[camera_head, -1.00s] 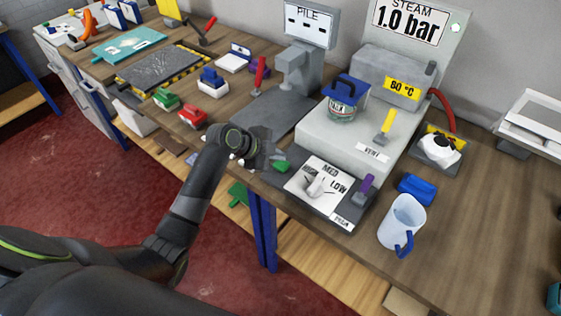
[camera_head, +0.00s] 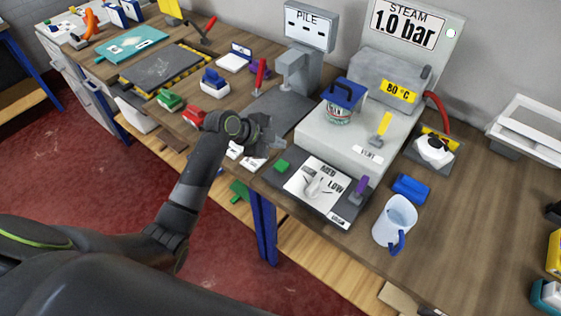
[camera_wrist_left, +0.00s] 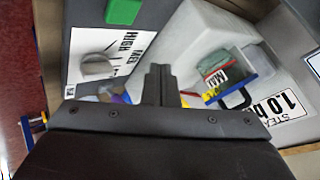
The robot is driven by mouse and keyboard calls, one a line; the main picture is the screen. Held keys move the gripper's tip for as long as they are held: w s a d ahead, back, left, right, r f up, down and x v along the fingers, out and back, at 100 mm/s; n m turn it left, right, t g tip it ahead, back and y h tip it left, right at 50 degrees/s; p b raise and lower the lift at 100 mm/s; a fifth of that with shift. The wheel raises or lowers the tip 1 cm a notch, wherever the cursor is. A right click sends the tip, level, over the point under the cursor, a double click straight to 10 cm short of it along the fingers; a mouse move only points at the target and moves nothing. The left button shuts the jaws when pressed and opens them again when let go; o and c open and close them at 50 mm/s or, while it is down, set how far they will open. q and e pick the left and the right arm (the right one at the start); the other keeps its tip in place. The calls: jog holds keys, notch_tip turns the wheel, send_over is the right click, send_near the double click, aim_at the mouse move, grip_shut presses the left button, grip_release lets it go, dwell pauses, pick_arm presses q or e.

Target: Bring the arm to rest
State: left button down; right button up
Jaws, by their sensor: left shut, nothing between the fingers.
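My left arm comes in from the left in the head view, and its gripper (camera_head: 274,143) hangs over the front of the workbench (camera_head: 470,215), beside the grey pile gauge base and the steam unit. In the left wrist view the gripper fingers (camera_wrist_left: 160,86) are together with nothing between them. My right gripper is not in view.
The steam machine (camera_head: 345,140) with a blue-handled jar (camera_head: 342,100) stands right of the gripper. A white jug (camera_head: 395,222) and blue block (camera_head: 411,188) stand near the front edge. Red (camera_head: 193,115) and green (camera_head: 169,100) blocks lie left. The bench's right part has free room.

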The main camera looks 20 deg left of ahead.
pick_arm(q)
jog(key=s+a+f+n+g+y, duration=0.1)
jog(key=s+a+n+y, duration=0.4)
jog(key=s, duration=0.7)
jog(key=s+a+f+n+g, duration=0.1)
jog(key=s+a+n, duration=0.2)
jog(key=s+n, duration=0.65)
jog(key=s+a+f+n+g+y, duration=0.1)
jog(key=s+a+f+n+y, duration=0.2)
jog(key=s, duration=1.2)
notch_tip(320, 180, down, 28)
jog(key=a+g+b, duration=0.1)
jog(key=a+b, duration=0.2)
jog(key=b, duration=0.1)
jog(key=s+d+f+g+b, duration=0.1)
jog(key=s+f+b, duration=0.2)
jog(key=s+f, duration=1.1)
notch_tip(320, 180, down, 4)
jog(key=shift+s+d+f+n+h, duration=0.15)
jog(key=shift+s+d+n+h, duration=0.2)
jog(key=shift+s+n, duration=0.1)
